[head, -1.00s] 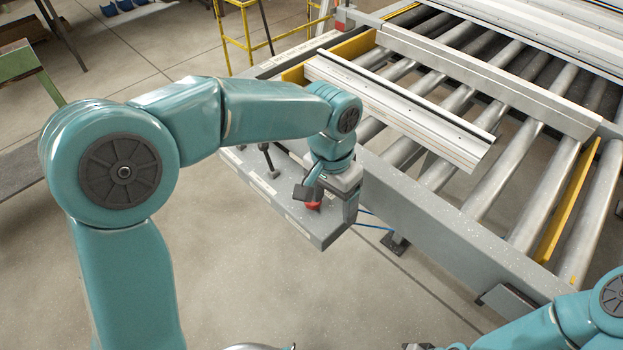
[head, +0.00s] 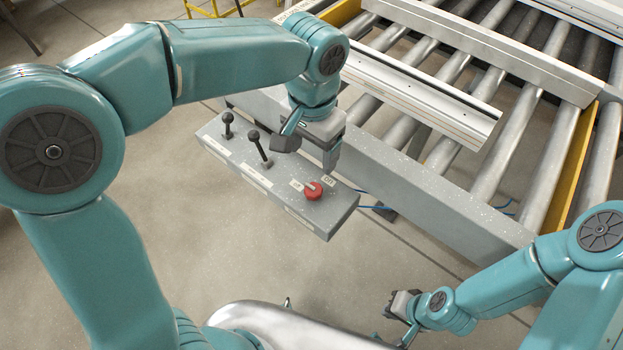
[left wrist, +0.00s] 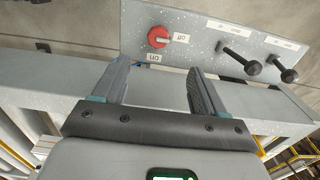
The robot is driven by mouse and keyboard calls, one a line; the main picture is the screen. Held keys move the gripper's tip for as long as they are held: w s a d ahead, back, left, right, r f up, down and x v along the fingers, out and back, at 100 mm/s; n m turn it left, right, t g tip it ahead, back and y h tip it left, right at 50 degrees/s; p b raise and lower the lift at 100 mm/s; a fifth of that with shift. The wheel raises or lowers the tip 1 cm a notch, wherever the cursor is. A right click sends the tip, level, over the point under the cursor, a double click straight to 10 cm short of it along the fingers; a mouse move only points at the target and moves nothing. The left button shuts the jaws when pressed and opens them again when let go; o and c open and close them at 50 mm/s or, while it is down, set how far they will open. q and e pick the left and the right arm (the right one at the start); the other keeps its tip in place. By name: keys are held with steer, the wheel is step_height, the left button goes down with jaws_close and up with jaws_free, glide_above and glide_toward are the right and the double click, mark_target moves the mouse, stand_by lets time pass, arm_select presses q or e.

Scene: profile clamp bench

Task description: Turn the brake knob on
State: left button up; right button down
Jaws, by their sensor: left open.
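The red brake knob (head: 313,190) sits on top of the grey control box (head: 335,217), near its front end, between two small white labels. It also shows in the left wrist view (left wrist: 158,37), where a pale mark on it faces the label on the lever side; the lettering is too small to read surely. My left gripper (head: 308,153) is open and empty, just beyond the knob on the conveyor side, apart from it. In the left wrist view the knob lies past the gap between its fingers (left wrist: 158,72). My right gripper (head: 397,305) is low at the right, away from the box.
Two black levers (head: 259,147) stand up from the box behind the knob. The roller conveyor (head: 470,185) with a pale metal profile (head: 425,100) on it lies to the right. The floor in front of the box is clear.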

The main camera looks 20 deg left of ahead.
mark_target(313, 188)
arm_select(q)
step_height(313, 188, down, 11)
steer(key=shift+d+r, duration=0.1)
steer(key=shift+f, duration=0.55)
steer(key=c, duration=1.1)
steer(key=shift+o, duration=0.2)
